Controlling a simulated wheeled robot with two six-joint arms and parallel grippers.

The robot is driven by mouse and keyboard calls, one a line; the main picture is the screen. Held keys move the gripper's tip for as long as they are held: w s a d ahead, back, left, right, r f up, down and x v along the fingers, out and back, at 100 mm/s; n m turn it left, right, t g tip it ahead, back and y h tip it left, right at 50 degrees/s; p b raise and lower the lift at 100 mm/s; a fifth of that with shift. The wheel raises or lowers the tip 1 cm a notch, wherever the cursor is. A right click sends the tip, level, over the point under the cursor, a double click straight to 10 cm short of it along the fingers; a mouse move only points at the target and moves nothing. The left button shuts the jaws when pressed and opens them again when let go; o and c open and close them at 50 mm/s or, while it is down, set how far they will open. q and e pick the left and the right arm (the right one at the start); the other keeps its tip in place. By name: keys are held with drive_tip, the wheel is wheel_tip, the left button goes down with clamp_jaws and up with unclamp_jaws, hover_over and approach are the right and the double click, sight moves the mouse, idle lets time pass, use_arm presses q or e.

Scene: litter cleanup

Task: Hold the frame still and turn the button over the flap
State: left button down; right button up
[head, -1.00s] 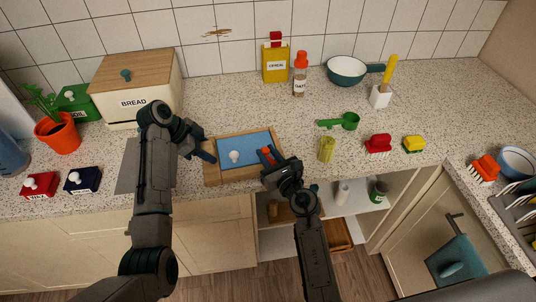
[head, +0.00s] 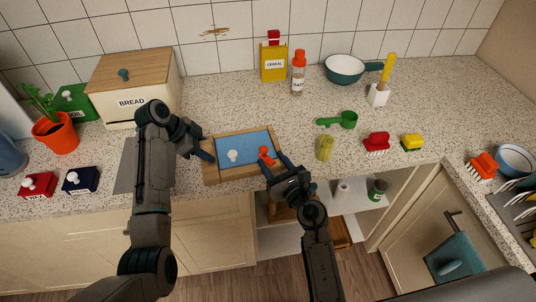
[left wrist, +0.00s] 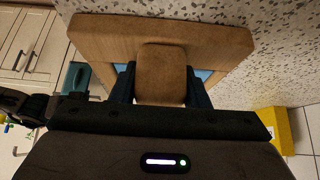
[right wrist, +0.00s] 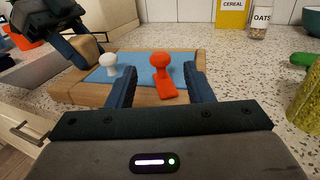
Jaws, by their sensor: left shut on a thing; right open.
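The wooden frame (head: 225,176) lies on the counter with a blue flap (head: 252,146) inside it. A white knob (head: 233,156) stands on the flap. The red button (head: 265,152) sits at the frame's front right edge; in the right wrist view (right wrist: 161,68) it has a round knob and a flat bar pointing toward the camera. My left gripper (head: 205,156) is shut on the frame's wooden tab (left wrist: 162,72) at its left side. My right gripper (head: 274,163) is open, its fingers on either side of the red button, with gaps visible.
A bread box (head: 133,90) stands behind left, and a dark blue lidded box (head: 82,180) lies at left. A yellow-green tumbler (head: 325,148) and a green scoop (head: 340,120) are to the right. Open shelves (head: 350,205) lie below the counter edge.

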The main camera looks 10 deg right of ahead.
use_arm(q)
drive_tip(key=shift+f, duration=0.15)
use_arm(e)
drive_tip(key=v, duration=0.8)
drive_tip(key=n+g+y, duration=0.4)
drive_tip(key=n+y, duration=0.1)
drive_tip(key=y, duration=0.1)
approach(267, 150)
drive_tip(key=x, duration=0.9)
drive_tip(key=shift+w+a+f, duration=0.15)
drive_tip(key=shift+w, duration=0.15)
